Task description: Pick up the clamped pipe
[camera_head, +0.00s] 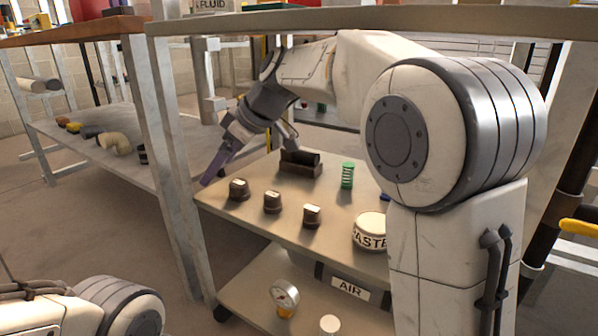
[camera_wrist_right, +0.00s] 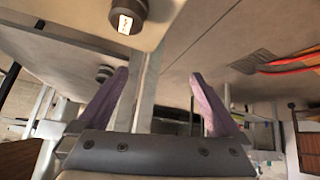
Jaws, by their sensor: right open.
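A short dark brown pipe piece in a blocky holder (camera_head: 301,163), which looks like the clamped pipe, lies on the upper shelf of a cart toward its back. My right gripper (camera_head: 206,182) reaches in from the right and points down and left, just beyond the shelf's left edge. It is left of the pipe and apart from it. In the right wrist view its purple fingers (camera_wrist_right: 160,78) are spread with nothing between them. The pipe cannot be made out there. My left gripper is out of view.
Several dark knobs stand along the cart shelf (camera_head: 258,222), one near the fingers in the right wrist view (camera_wrist_right: 129,14). A green spring (camera_head: 347,175) and a round paste tin (camera_head: 370,231) stand to the right. A table leg (camera_head: 168,150) rises left of the gripper.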

